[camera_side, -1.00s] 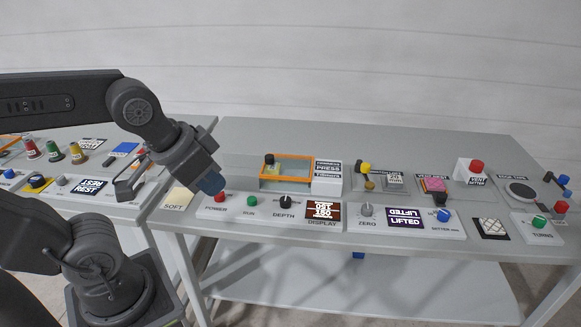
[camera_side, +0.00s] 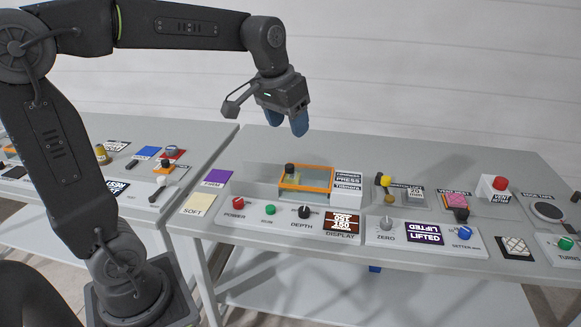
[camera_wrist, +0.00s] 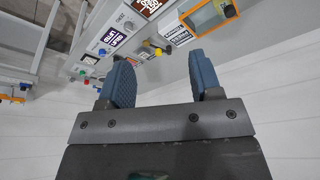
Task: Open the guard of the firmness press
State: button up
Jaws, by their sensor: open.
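The firmness press has an orange-framed clear guard (camera_side: 318,190) with a dark knob (camera_side: 290,169) at its upper left. It stands left of the white press label block (camera_side: 347,189). In the wrist view the orange guard frame (camera_wrist: 192,25) shows at the top right, with its dark knob (camera_wrist: 229,9). My gripper (camera_side: 284,118) is open and empty, its blue fingers pointing down. It hangs in the air above the guard, apart from it. In the wrist view my gripper (camera_wrist: 160,78) has nothing between its fingers. Whether the guard is latched cannot be told.
In front is a panel with a red power button (camera_side: 238,202), a green button (camera_side: 270,210), a black depth knob (camera_side: 304,211) and a display (camera_side: 342,222). A yellow-topped lever (camera_side: 385,181) stands to the right. Purple (camera_side: 218,177) and cream (camera_side: 198,204) swatches lie left.

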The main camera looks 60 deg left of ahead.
jog(key=w+a+f+n+g, duration=0.1)
jog(key=w+a+f, duration=0.1)
jog(key=w+a, duration=0.45)
jog(key=n+g, duration=0.2)
jog(key=n, duration=0.1)
send_over(289, 165)
notch_tip(289, 165, down, 12)
jog(key=shift+h, duration=0.4)
notch_tip(289, 165, down, 14)
jog(key=shift+w+d+f, duration=0.1)
jog(key=shift+f, duration=0.05)
grip_shut()
